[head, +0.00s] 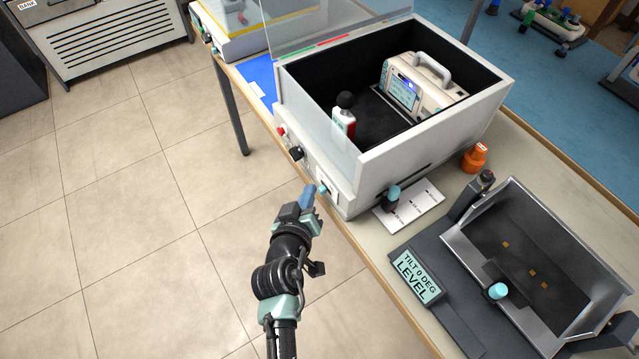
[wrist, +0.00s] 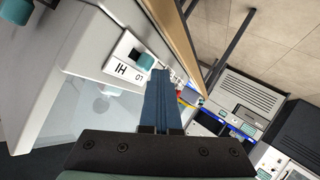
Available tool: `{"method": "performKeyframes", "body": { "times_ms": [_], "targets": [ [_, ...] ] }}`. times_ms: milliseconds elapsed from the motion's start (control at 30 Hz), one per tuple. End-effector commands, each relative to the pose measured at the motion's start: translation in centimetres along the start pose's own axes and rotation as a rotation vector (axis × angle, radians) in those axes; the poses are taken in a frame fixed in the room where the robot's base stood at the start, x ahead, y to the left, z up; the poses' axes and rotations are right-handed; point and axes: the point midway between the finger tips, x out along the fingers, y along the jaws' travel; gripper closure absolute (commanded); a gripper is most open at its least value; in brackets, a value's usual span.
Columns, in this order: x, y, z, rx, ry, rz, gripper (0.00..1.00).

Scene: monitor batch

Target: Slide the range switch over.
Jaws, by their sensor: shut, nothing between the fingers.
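The range switch is a white plate (wrist: 122,50) on the front of the box-like unit, marked HI and LO, with a small teal knob (wrist: 146,61) in a dark slot. In the wrist view the knob sits towards the LO end, and bare slot shows on the HI side. The switch also shows small in the head view (head: 323,189). My gripper (head: 308,192) is shut and empty, its blue fingers reaching up to the switch. In the wrist view the fingertips (wrist: 161,73) are right beside the knob, partly covering the plate; I cannot tell whether they touch it.
The open grey box (head: 345,196) holds a beige instrument (head: 425,88) and a red-and-white bottle (head: 343,122). A black knob (head: 296,153) and red button (head: 281,131) sit left of the switch. A tilting tray marked LEVEL (head: 415,278) stands at right. Open floor lies left.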

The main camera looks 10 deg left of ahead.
Motion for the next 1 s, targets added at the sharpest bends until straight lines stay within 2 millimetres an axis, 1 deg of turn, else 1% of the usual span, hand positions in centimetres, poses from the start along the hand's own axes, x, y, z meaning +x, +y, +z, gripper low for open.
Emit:
{"method": "performKeyframes", "body": {
  "times_ms": [267, 667, 867, 1000],
  "targets": [
    [-0.35, 0.36, 0.50, 0.001, -0.004, 0.002, 1.00],
    [0.04, 0.05, 0.09, 0.001, -0.002, 0.001, 1.00],
    [0.00, 0.03, 0.06, 0.000, -0.002, 0.001, 1.00],
    [-0.39, -0.46, -0.05, -0.001, -0.001, -0.001, 1.00]
  ]
}}
